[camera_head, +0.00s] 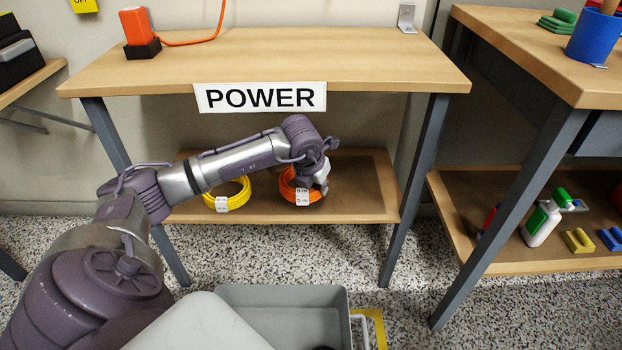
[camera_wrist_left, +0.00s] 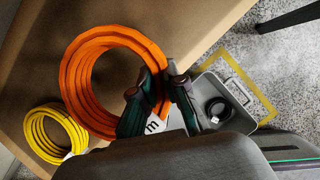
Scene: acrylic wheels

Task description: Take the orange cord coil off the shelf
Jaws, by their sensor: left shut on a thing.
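The orange cord coil (camera_head: 286,188) with a white tag is at the lower shelf (camera_head: 360,190) under the POWER sign. It also shows in the left wrist view (camera_wrist_left: 75,88) as a large ring. My left gripper (camera_head: 320,178) is shut on the coil's right side, with its fingers (camera_wrist_left: 162,88) on either side of the cord by the tag. Whether the coil touches the shelf I cannot tell. The gripper hides part of its right side. My right gripper is not in view.
A yellow cord coil (camera_head: 245,188) lies left of the orange one. The tabletop (camera_head: 300,60) is above the shelf, between dark legs (camera_head: 412,190). A grey bin (camera_head: 340,310) stands in front; a black coil (camera_wrist_left: 217,108) lies in it. Another workbench (camera_head: 530,60) is at the right.

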